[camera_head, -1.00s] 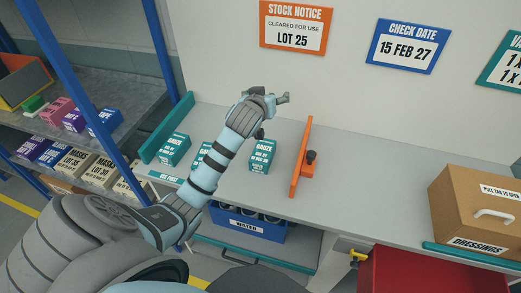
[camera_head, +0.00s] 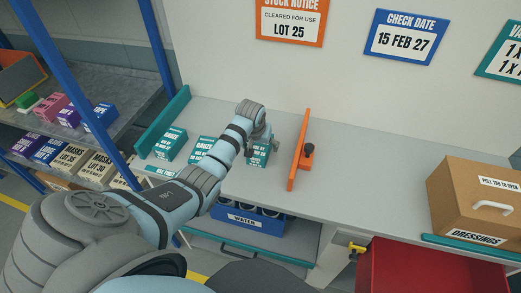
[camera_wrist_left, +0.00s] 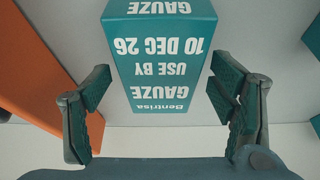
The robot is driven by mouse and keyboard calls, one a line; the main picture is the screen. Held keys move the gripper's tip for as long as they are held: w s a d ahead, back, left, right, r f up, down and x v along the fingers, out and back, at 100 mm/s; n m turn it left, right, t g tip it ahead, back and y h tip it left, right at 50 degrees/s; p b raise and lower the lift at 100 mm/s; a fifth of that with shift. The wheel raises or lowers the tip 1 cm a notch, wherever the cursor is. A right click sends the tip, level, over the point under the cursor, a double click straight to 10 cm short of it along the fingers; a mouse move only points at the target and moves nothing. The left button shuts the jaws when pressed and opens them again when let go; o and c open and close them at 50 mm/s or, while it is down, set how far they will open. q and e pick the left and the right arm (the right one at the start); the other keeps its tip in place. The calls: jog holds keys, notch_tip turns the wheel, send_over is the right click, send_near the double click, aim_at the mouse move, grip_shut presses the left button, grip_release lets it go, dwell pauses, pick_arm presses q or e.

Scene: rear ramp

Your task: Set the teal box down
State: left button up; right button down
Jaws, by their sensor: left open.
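A teal gauze box (camera_head: 257,159) stands on the grey counter (camera_head: 350,190), just left of the orange divider (camera_head: 300,150). My left gripper (camera_head: 262,143) is at this box and partly hides it. In the left wrist view, the teal box (camera_wrist_left: 163,60) sits between the two open fingers, with its label upside down reading GAUZE, USE BY 10 DEC 26. Narrow gaps show between the finger pads and the box. Two more teal gauze boxes stand to its left, one at the far left (camera_head: 171,144) and one in the middle (camera_head: 202,149). My right gripper is not in view.
A teal end rail (camera_head: 165,122) bounds the row on the left. A brown dressings box (camera_head: 475,205) and a red drawer (camera_head: 430,270) are at the right. A blue water crate (camera_head: 245,221) is below the counter.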

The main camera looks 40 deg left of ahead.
pick_arm(q)
jog(key=shift+w+f, duration=0.15)
jog(key=shift+f, duration=0.25)
jog(key=shift+f, duration=0.25)
jog(key=shift+c, duration=0.5)
jog(key=shift+r, duration=0.1)
jog(key=c, duration=1.4)
